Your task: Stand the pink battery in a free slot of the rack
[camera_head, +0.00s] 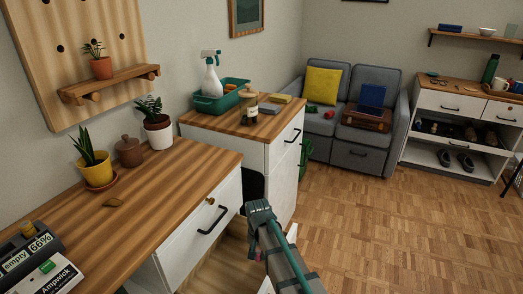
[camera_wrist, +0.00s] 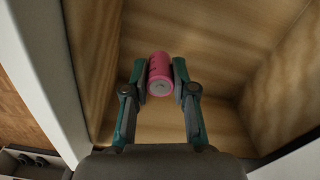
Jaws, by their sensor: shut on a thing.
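The pink battery (camera_wrist: 160,74) is between the two fingers of my gripper (camera_wrist: 160,80) in the wrist view, with one round end facing the camera. The fingers are shut on its sides, inside an open wood-lined compartment (camera_wrist: 185,133). In the head view my gripper is low beside the desk front, and only a small bit of pink shows there. A dark device with labels reading "empty" and "66%" (camera_head: 30,250) stands at the desk's near left corner and seems to be the rack. It is cut off by the frame edge, and its slots cannot be made out clearly.
White compartment walls (camera_wrist: 42,75) rise close around my gripper.

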